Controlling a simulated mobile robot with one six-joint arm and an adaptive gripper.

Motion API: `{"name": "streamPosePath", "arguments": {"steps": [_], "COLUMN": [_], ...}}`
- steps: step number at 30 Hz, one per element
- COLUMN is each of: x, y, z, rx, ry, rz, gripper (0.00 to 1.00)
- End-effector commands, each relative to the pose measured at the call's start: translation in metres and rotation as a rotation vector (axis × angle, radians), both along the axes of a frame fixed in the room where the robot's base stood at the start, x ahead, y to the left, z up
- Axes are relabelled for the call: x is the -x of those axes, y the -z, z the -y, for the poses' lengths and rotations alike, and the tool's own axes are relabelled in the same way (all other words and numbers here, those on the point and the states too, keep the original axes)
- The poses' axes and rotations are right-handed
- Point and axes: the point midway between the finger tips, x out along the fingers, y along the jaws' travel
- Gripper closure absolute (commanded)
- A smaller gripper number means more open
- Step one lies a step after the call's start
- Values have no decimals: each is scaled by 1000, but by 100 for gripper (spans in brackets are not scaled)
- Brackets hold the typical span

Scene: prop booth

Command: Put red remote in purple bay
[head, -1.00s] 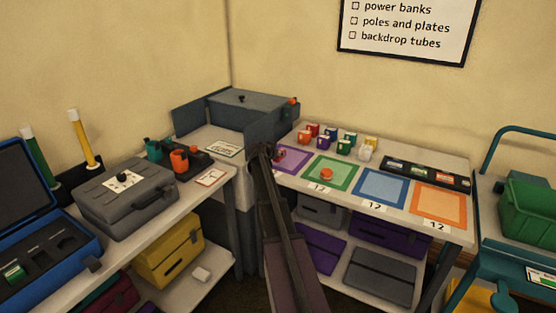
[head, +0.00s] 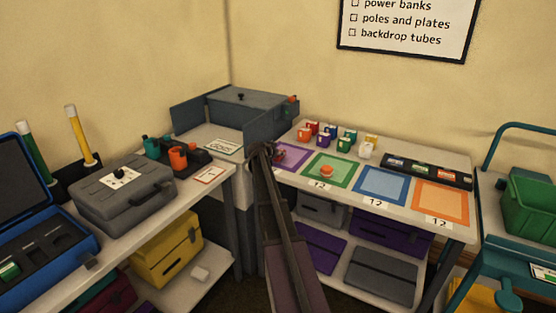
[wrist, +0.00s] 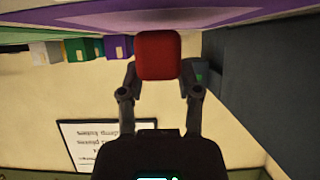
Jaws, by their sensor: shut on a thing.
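The red remote (wrist: 158,55) is between the two fingers of my gripper (wrist: 158,75) in the wrist view, and the gripper is shut on it. In the head view my gripper (head: 264,150) is at the left edge of the purple bay (head: 293,156), and my arm hides part of that area. The remote is hidden or too small to tell there. The purple bay's border (wrist: 225,14) runs along the top of the wrist view, close to the remote. Whether the remote touches the bay surface I cannot tell.
Green (head: 333,170), blue (head: 381,185) and orange (head: 441,201) bays continue to the right. An orange-red round thing (head: 326,171) sits on the green bay. Several small coloured boxes (head: 327,132) stand behind. A grey walled box (head: 245,110) stands to the left.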

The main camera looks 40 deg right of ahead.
Motion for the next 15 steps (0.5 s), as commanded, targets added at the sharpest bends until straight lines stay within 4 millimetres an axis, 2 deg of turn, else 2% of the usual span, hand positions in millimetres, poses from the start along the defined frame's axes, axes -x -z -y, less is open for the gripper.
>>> {"name": "streamPosePath", "arguments": {"steps": [1, 4, 15], "x": [0, 0, -1], "y": [7, 11, 11], "z": [0, 0, -1], "rx": [0, 0, 0], "ry": [0, 0, -1], "rz": [0, 0, 0], "gripper": [100, 100, 100]}}
